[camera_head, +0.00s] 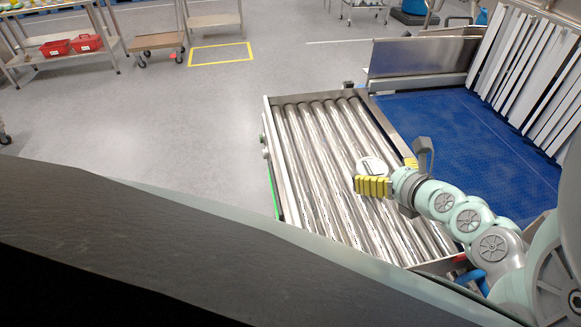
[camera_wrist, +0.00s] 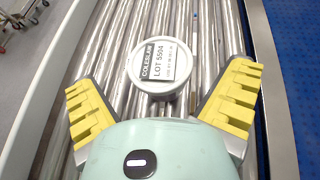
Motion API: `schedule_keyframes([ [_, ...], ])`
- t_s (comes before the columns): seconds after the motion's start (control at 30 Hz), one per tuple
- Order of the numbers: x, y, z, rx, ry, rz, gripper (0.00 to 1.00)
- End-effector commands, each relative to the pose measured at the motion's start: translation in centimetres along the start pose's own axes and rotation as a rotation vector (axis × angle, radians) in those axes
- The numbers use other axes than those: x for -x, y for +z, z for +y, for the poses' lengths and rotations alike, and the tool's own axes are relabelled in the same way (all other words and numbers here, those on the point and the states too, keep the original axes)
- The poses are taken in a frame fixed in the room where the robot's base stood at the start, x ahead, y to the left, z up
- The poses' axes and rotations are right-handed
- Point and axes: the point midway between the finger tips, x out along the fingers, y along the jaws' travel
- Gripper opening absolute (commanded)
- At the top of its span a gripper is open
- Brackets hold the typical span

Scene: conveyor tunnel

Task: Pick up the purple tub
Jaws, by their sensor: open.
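A round white tub (camera_wrist: 161,66) with a light lid lies on the rollers in the wrist view. Its label reads "COLESLAW LOT 5504". It also shows in the head view (camera_head: 371,165), partly behind a yellow finger. I see no purple on it, and no purple tub in either view. My gripper (camera_wrist: 164,80) is open, with its yellow ribbed fingers spread wide to the left and right of the tub. The fingers appear apart from the tub, and nothing is held. In the head view my gripper (camera_head: 382,173) is low over the rollers.
The roller conveyor (camera_head: 318,145) has metal side rails. A blue belt (camera_head: 455,125) adjoins it on the right, with hanging white strips (camera_head: 520,65) at the tunnel mouth. Red bins (camera_head: 86,42) sit on a shelf at the far left. The other rollers look clear.

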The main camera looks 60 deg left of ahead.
Motion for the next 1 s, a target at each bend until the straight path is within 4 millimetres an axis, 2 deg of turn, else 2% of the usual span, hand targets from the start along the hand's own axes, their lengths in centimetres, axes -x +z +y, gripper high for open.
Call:
schedule_keyframes([
  [0.03,-0.5,0.5,0.2,0.000,0.006,-0.002,1.00],
  [0.3,-2.9,0.2,0.1,0.001,0.003,0.000,1.00],
  [0.63,-3.2,0.1,0.2,0.002,0.005,0.001,1.00],
  [1.0,-3.2,0.1,0.2,0.001,0.004,0.000,0.62],
])
